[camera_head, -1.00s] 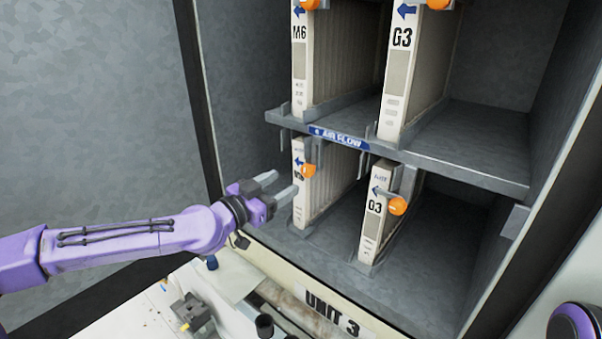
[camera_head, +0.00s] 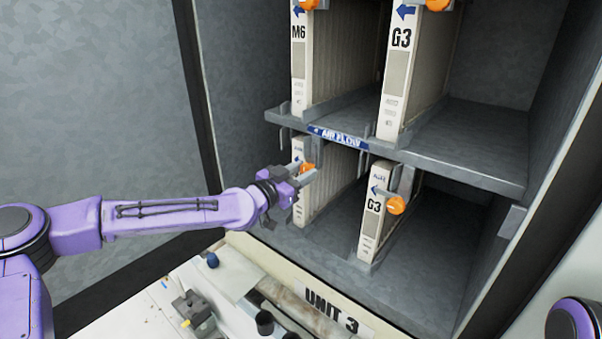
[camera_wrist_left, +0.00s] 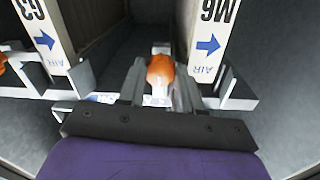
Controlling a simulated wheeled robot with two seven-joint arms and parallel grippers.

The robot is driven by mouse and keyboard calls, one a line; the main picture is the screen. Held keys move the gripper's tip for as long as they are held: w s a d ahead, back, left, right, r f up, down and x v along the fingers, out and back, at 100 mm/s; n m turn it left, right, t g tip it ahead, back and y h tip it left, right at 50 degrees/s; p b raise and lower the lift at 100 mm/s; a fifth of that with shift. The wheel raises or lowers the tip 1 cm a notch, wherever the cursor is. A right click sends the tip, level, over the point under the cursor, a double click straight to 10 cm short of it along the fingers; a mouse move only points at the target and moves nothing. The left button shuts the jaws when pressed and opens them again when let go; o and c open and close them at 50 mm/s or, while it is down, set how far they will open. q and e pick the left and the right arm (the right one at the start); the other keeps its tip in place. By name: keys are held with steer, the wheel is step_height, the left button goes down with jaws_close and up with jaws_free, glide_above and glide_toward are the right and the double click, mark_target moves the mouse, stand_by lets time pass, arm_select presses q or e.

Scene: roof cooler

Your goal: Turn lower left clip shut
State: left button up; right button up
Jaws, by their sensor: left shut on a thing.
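The lower left clip is an orange knob (camera_head: 306,168) at the upper front of the lower left filter (camera_head: 303,205) in the cabinet. My left gripper (camera_head: 305,177) reaches in from the left and is shut on the clip. In the left wrist view the orange clip (camera_wrist_left: 160,70) sits between the two grey fingers, and a white piece shows just below it. The gripper hides part of the lower left filter's front and label. My right gripper is not in view.
The lower right filter (camera_head: 374,215), marked G3, has an orange clip (camera_head: 395,205). Filters M6 (camera_head: 303,75) and G3 (camera_head: 395,85) stand on the shelf (camera_head: 460,165) above, which carries an AIR FLOW label. A cluttered bench top (camera_head: 215,300) lies below left.

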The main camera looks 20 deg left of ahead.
arm_select(q)
steer(key=shift+f+n+t+y+b, duration=0.1)
steer(key=shift+n+t+y+b, duration=0.05)
steer(key=shift+n+b, duration=3.85)
steer(key=shift+f+n+t+y+b, duration=0.15)
steer(key=shift+n+b, duration=2.6)
steer(key=shift+n, duration=2.45)
steer(key=shift+r, duration=0.1)
steer(key=o, duration=1)
steer(key=shift+o, duration=0.2)
steer(key=shift+s+a, duration=0.1)
